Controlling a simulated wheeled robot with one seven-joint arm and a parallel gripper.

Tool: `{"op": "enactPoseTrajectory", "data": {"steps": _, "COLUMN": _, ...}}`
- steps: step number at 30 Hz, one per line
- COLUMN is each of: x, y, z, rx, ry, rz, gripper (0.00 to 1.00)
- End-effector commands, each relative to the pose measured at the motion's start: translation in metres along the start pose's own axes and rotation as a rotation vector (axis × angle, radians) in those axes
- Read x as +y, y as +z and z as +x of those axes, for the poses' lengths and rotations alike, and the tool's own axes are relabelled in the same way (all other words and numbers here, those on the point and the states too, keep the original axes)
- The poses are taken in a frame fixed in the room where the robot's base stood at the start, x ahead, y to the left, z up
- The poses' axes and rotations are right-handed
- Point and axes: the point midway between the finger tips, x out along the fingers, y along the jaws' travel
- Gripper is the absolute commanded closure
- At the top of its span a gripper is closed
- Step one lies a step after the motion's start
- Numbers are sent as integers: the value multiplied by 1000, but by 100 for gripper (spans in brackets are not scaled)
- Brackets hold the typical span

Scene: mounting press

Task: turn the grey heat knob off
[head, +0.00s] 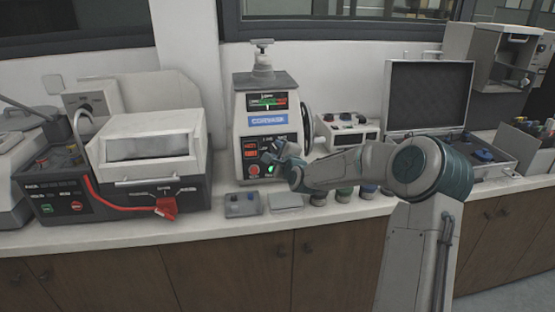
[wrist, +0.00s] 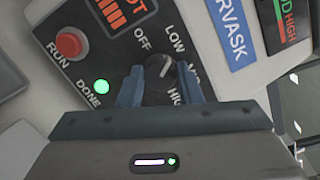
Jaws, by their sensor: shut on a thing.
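The grey heat knob (wrist: 158,70) is on the dark front panel of the mounting press (head: 241,107). OFF, LOW, a partly covered middle label and HIGH are printed around it. Its white pointer mark leans up and right, roughly toward LOW; the exact setting is hard to tell. My gripper (wrist: 160,77) has one blue finger on each side of the knob and is shut on it. In the head view my gripper (head: 271,152) is at the press panel and hides the knob.
A red RUN button (wrist: 69,44) and a lit green DONE lamp (wrist: 101,87) are left of the knob. Small trays (head: 243,210) and jars lie before the press. A white-lidded machine (head: 150,148) stands left; an open case (head: 430,95) stands right.

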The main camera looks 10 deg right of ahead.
Motion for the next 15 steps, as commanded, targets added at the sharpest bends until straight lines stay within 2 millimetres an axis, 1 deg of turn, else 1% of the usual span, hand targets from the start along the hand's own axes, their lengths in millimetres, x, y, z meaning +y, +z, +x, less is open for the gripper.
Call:
{"op": "enactPoseTrajectory", "data": {"steps": 1, "x": 3, "y": 0, "z": 0, "rx": -2, "ry": 7, "rz": -48, "gripper": 91}}
{"op": "enactPoseTrajectory", "data": {"steps": 15, "x": 2, "y": 0, "z": 0, "rx": -2, "ry": 86, "rz": -486, "gripper": 91}}
